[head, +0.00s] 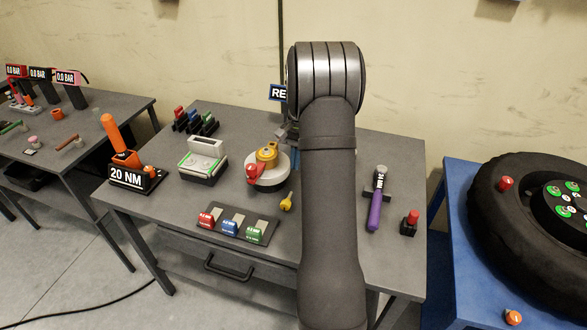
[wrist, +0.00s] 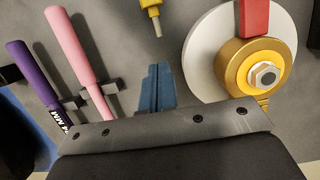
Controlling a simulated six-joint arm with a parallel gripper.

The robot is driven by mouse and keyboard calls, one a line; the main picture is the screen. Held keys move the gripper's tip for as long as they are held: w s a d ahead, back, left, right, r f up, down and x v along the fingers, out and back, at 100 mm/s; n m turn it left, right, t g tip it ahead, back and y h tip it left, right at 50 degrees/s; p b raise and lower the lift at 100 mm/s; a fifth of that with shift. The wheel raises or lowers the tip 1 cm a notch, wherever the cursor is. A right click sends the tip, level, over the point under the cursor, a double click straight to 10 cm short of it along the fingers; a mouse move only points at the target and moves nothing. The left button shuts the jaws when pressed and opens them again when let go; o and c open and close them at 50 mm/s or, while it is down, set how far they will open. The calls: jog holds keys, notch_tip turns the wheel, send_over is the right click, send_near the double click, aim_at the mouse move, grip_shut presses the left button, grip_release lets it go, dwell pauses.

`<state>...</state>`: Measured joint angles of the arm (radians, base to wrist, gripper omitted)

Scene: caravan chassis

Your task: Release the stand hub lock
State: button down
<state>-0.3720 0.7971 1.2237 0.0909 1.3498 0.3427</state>
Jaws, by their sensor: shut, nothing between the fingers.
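The stand hub (head: 267,153) is a gold cylinder on a white disc (head: 275,180), on the middle table. A red lever or block (head: 254,175), possibly its lock, sits at its front side. In the wrist view the gold hub (wrist: 235,75) has a silver hex nut at its centre. The red piece (wrist: 255,18) lies across the white disc (wrist: 204,45) above it. My gripper (wrist: 158,68) shows as two blue fingers shut together, empty, left of the disc and apart from it. In the head view my arm hides most of the gripper.
A yellow-handled tool (head: 287,202) lies in front of the hub; purple (head: 375,205) and pink (wrist: 75,45) tools rest in holders. A tray of red, blue and green blocks (head: 233,223) is at the front. A torque tool (head: 125,160) stands left, a wheel (head: 530,205) right.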

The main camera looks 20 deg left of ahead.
aim_at(287, 201)
jog(key=x, duration=0.7)
jog(key=shift+s+f, duration=0.1)
jog(key=shift+f, duration=0.15)
jog(key=shift+s+f, duration=0.2)
jog(key=shift+s, duration=1.85)
jog(key=shift+s, duration=0.1)
jog(key=shift+s, duration=1.1)
